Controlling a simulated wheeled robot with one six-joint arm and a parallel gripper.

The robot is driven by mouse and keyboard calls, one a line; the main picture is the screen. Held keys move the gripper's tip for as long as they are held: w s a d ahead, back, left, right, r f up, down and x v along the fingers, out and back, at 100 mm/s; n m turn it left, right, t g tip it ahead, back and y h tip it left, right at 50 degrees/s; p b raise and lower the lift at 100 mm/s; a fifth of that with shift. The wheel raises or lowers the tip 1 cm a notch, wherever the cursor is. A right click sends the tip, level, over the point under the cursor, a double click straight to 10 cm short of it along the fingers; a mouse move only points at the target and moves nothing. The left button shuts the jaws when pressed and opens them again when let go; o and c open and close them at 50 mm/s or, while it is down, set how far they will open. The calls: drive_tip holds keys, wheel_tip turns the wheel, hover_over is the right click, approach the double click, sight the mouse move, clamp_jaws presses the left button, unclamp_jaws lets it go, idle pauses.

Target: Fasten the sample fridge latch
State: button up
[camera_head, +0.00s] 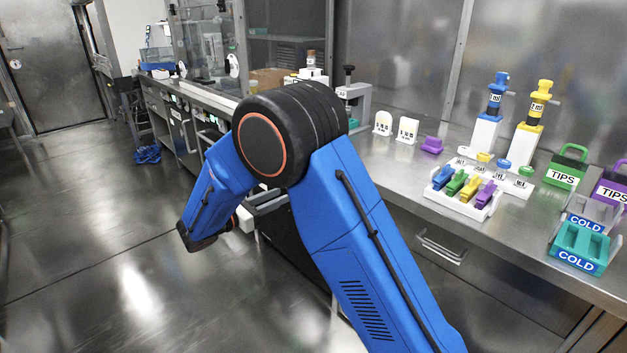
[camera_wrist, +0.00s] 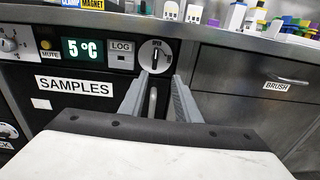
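The sample fridge has a dark front with a SAMPLES label (camera_wrist: 75,86) and a green 5 °C display (camera_wrist: 83,50) in the wrist view. Its latch (camera_wrist: 155,55) is a round white dial with a black knob, which stands about upright; the small lettering around it is too small to read surely. A grey vertical bar, which looks like a handle (camera_wrist: 152,103), shows below the dial. My gripper (camera_wrist: 161,80) is open, its two grey fingers pointing toward the fridge front, below the dial. I cannot tell whether they touch the bar. In the head view my arm hides most of the fridge.
A drawer labelled BRUSH (camera_wrist: 276,86) is right of the fridge.

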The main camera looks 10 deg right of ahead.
drive_tip(key=w+x, duration=0.1)
drive_tip(key=x, duration=1.5)
drive_tip(key=shift+w, duration=0.2)
clamp_jaws()
